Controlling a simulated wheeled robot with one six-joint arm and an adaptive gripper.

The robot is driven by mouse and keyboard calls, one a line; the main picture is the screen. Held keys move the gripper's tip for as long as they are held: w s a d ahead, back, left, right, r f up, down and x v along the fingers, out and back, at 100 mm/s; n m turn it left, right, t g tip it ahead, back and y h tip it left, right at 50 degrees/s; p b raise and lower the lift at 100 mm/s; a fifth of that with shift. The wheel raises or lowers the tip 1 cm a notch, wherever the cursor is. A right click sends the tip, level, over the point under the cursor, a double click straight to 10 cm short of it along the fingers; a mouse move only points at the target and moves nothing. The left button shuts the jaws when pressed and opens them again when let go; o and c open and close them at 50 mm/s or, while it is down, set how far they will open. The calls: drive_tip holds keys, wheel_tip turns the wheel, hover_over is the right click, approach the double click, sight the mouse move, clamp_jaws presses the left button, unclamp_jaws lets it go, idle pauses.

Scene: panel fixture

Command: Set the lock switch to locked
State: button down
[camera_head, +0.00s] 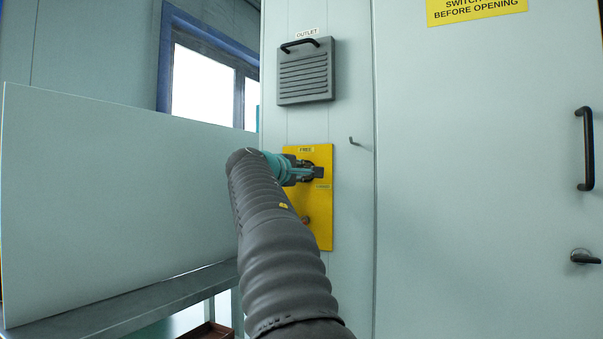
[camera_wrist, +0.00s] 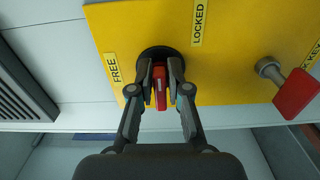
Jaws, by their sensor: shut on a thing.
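The lock switch has a red handle (camera_wrist: 160,87) on a round black base (camera_wrist: 152,53), mounted on a yellow panel (camera_head: 322,232). My gripper (camera_wrist: 160,75) is shut on the red handle, one finger on each side. The FREE label (camera_wrist: 113,67) is left of the switch in the wrist view, and the LOCKED label (camera_wrist: 199,22) is above and right of it. In the head view the FREE label (camera_head: 306,150) is above my gripper (camera_head: 316,172), which hides most of the switch. I cannot tell exactly which label the handle points to.
A red-headed key (camera_wrist: 295,93) sticks out of the panel beside the switch. A grey vented outlet cover (camera_head: 305,75) is above the panel, with a small hook (camera_head: 354,141) to its right. A door with a black handle (camera_head: 585,148) is at the right. A large pale board (camera_head: 120,200) stands left.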

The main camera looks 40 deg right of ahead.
drive_tip(key=shift+s, duration=0.1)
drive_tip(key=c, duration=1.2)
unclamp_jaws()
drive_tip(key=shift+d, duration=0.2)
drive_tip(key=shift+a, duration=0.1)
drive_tip(key=v, duration=1.2)
